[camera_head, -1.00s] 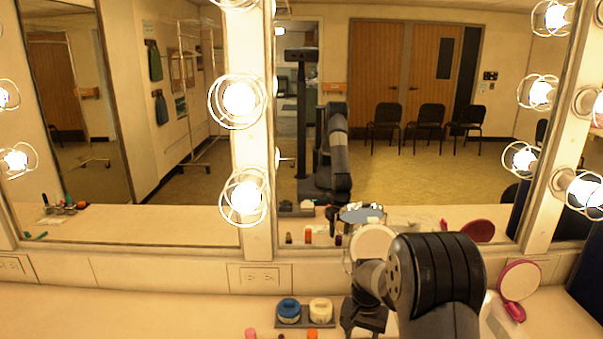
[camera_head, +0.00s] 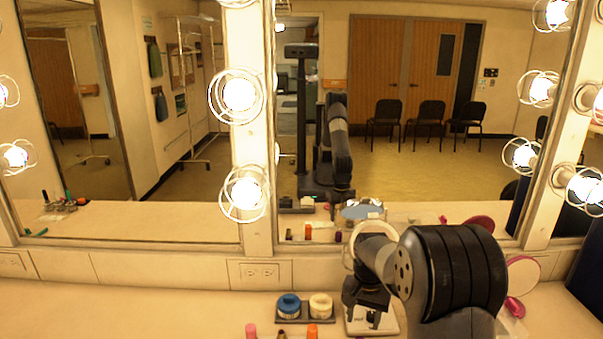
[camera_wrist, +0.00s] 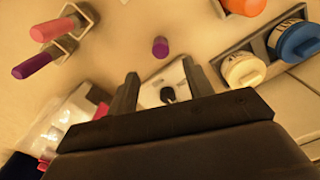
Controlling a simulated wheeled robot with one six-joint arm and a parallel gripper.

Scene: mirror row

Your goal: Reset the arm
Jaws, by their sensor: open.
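My gripper (camera_head: 368,318) is open and points down over the counter, in front of the mirror. In the wrist view its two dark fingers (camera_wrist: 160,78) stand apart. A white plate (camera_wrist: 150,92) with a small dark knob shows between and beyond them; I cannot tell how far below it lies. In the head view a white square base (camera_head: 390,325) lies under and behind the gripper. My arm partly hides it, and a pale ring rises behind my wrist.
A dark tray (camera_head: 305,318) with a blue-lidded jar (camera_head: 288,306) and a cream-lidded jar (camera_head: 320,305) stands left of the gripper. Several lipsticks stand near the front edge, one pink (camera_head: 251,331). A pink hand mirror (camera_head: 515,307) is right of my arm. Lit bulbs line the mirror frames.

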